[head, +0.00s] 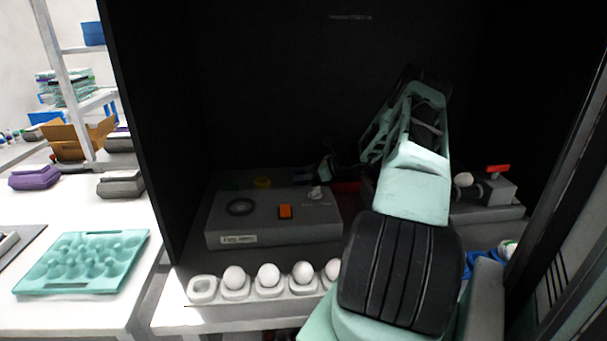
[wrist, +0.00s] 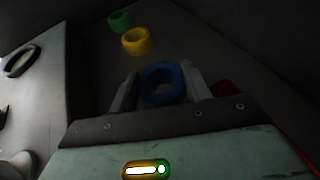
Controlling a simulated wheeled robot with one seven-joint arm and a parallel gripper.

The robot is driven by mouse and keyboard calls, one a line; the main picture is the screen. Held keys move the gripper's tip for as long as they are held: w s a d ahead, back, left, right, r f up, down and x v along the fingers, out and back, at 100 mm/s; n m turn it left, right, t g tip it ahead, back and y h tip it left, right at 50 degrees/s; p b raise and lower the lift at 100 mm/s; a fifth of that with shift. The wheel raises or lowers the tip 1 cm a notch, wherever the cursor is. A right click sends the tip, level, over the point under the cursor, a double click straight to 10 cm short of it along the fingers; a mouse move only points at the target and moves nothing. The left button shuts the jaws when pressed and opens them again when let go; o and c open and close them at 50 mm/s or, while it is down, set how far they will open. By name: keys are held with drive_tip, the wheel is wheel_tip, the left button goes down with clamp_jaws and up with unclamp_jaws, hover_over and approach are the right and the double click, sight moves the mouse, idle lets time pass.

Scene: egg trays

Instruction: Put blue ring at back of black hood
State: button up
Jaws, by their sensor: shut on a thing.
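The blue ring (wrist: 162,84) is between the two fingers of my gripper (wrist: 159,70) in the wrist view, and the fingers are shut on it. The black hood (head: 250,80) fills the middle of the head view, with dark walls around the back. My arm reaches into the hood, and its end is low near the back, behind the grey box. The ring is hard to make out there in the dark. Whether the ring touches the floor of the hood, I cannot tell.
A yellow ring (wrist: 136,41) and a green ring (wrist: 119,21) lie farther along in the wrist view. A grey box (head: 262,222) with an orange switch stands in front of them. White eggs (head: 234,277) sit in a holder at the front.

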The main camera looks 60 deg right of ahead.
drive_tip(key=shift+f, duration=0.1)
drive_tip(key=shift+f+b, duration=0.4)
drive_tip(key=shift+f, duration=0.2)
drive_tip(key=o, duration=1)
drive_tip(key=shift+s+a, duration=0.1)
drive_tip(key=shift+c, duration=0.2)
drive_tip(key=shift+f, duration=0.15)
drive_tip(key=shift+s, duration=0.1)
drive_tip(key=shift+r+p, duration=0.3)
drive_tip(key=shift+r, duration=0.1)
drive_tip(key=shift+s+d+r, duration=0.2)
drive_tip(key=shift+d+r, duration=0.05)
drive_tip(key=v, duration=0.3)
drive_tip(key=b+v, duration=0.1)
drive_tip(key=v, duration=0.3)
drive_tip(key=b+v, duration=0.1)
drive_tip(key=v, duration=0.3)
drive_tip(key=shift+r, duration=0.4)
